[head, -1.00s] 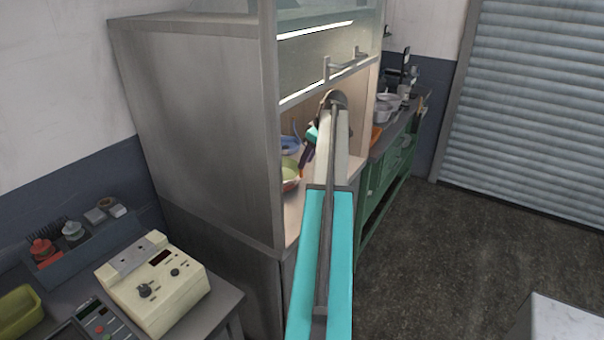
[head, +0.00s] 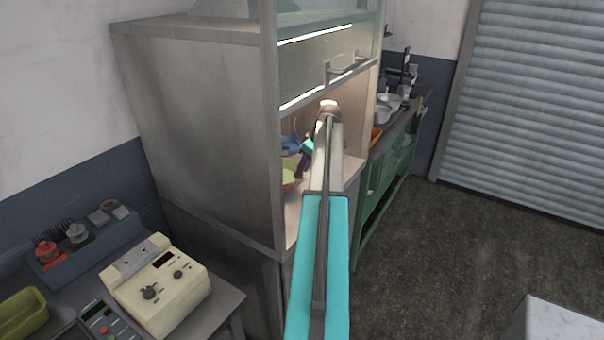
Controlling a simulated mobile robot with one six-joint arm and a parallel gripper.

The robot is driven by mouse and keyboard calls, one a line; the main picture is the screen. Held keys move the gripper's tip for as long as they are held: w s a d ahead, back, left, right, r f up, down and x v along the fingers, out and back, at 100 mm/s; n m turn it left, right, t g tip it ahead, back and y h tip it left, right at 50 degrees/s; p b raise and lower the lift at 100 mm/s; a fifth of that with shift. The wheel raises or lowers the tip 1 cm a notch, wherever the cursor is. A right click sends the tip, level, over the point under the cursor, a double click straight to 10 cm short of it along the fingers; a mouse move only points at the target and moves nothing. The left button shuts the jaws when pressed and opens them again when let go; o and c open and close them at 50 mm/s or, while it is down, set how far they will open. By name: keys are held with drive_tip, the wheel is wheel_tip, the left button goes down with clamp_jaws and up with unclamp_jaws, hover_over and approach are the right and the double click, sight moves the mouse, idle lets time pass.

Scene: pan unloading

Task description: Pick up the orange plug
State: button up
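I cannot make out an orange plug for certain. A small orange item (head: 376,135) shows just right of my forearm, by the green bench, too small to identify. My arm reaches into the lit opening of the metal fume hood. My gripper (head: 302,164) is small and dark there, partly hidden by my arm, close to a yellow-green bowl or pan (head: 288,176). Whether its fingers are open or shut, or hold anything, does not show. A blue item (head: 290,146) lies behind it.
The hood's raised glass sash (head: 330,70) and side wall (head: 205,120) bound the opening. A green bench (head: 385,175) with metal pans (head: 385,108) stands to the right. A cream instrument (head: 157,285) and a rack with a red-topped item (head: 47,252) are at left.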

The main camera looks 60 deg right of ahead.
drive_tip(key=shift+x, duration=1)
clamp_jaws()
